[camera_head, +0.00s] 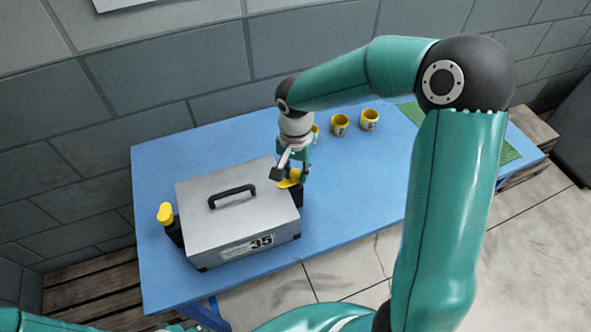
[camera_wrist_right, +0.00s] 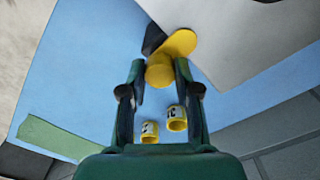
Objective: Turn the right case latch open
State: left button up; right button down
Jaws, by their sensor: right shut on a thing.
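The grey metal case (camera_head: 225,187) with a black top handle and a "35" label stands on the blue table. Its right case latch (camera_head: 288,183) is yellow on a black mount at the case's right side, partly hidden by my right gripper (camera_head: 294,174). In the right wrist view the right latch (camera_wrist_right: 180,43) shows a flat yellow lever and a rounded yellow part. My right gripper (camera_wrist_right: 159,72) is shut on that rounded part. The left latch (camera_head: 165,212), also yellow on black, is on the case's other side, untouched. My left gripper is out of view.
Yellow cups (camera_head: 340,124) stand behind and right of the case on the blue table (camera_head: 350,190). A green mat (camera_head: 505,148) lies at the table's right end. A grey block wall (camera_head: 150,85) rises behind. The table's middle right is clear.

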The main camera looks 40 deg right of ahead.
jog(key=n+b, duration=0.1)
jog(key=n, duration=0.2)
jog(key=shift+n, duration=0.3)
jog(key=n+b, duration=0.1)
jog(key=n, duration=0.3)
jog(key=shift+n, duration=0.3)
jog(key=n, duration=0.4)
jog(key=shift+w+n+b, duration=0.1)
jog(key=shift+n+b, duration=0.2)
jog(key=shift+n, duration=2.2)
jog(key=shift+r, duration=0.1)
jog(key=c, duration=0.8)
grip_release()
